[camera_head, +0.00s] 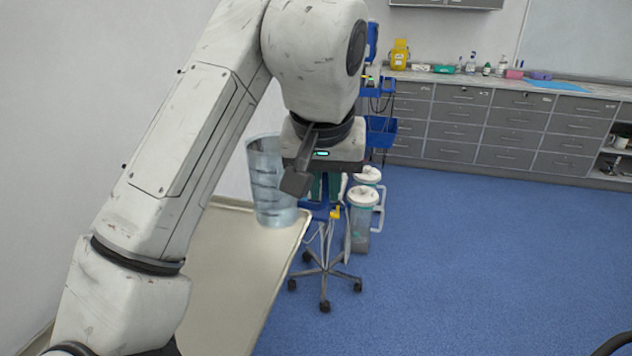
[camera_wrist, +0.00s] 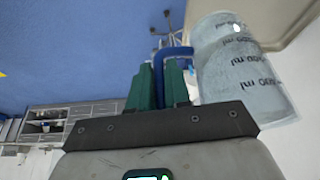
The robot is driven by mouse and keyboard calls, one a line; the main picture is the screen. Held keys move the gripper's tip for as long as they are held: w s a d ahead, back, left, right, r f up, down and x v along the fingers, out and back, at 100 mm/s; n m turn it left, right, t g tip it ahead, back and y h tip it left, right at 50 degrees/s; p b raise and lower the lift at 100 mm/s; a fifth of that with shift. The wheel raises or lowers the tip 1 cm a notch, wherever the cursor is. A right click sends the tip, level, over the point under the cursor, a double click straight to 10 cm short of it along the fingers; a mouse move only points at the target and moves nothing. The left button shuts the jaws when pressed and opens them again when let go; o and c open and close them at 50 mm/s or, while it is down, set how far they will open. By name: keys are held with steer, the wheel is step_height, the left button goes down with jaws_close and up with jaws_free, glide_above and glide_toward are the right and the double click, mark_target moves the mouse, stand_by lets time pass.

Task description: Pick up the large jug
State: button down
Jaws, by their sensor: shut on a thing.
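The large jug (camera_head: 268,190) is clear, with dark measuring marks. In the head view it is at the far end of the cream table (camera_head: 222,275), partly hidden by my arm. My gripper (camera_head: 325,188) is beside it on the right, its green fingers pointing down. In the wrist view the jug (camera_wrist: 240,75) is right of the green fingers (camera_wrist: 160,85), and a blue handle-like part runs between them. The gripper is shut on the jug there. Whether the jug's base touches the table or hangs just above it is hard to tell.
A wheeled stand (camera_head: 325,268) with blue baskets and clear canisters (camera_head: 362,215) stands just beyond the table end. Grey drawer cabinets (camera_head: 480,125) with bottles on top line the back wall.

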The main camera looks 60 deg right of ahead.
steer(key=shift+s+a+r, duration=0.2)
steer(key=shift+s+r, duration=0.1)
steer(key=shift+s, duration=0.25)
steer(key=shift+s+a+r, duration=0.2)
steer(key=shift+s+r, duration=0.05)
steer(key=shift+s, duration=0.25)
steer(key=shift+s, duration=0.1)
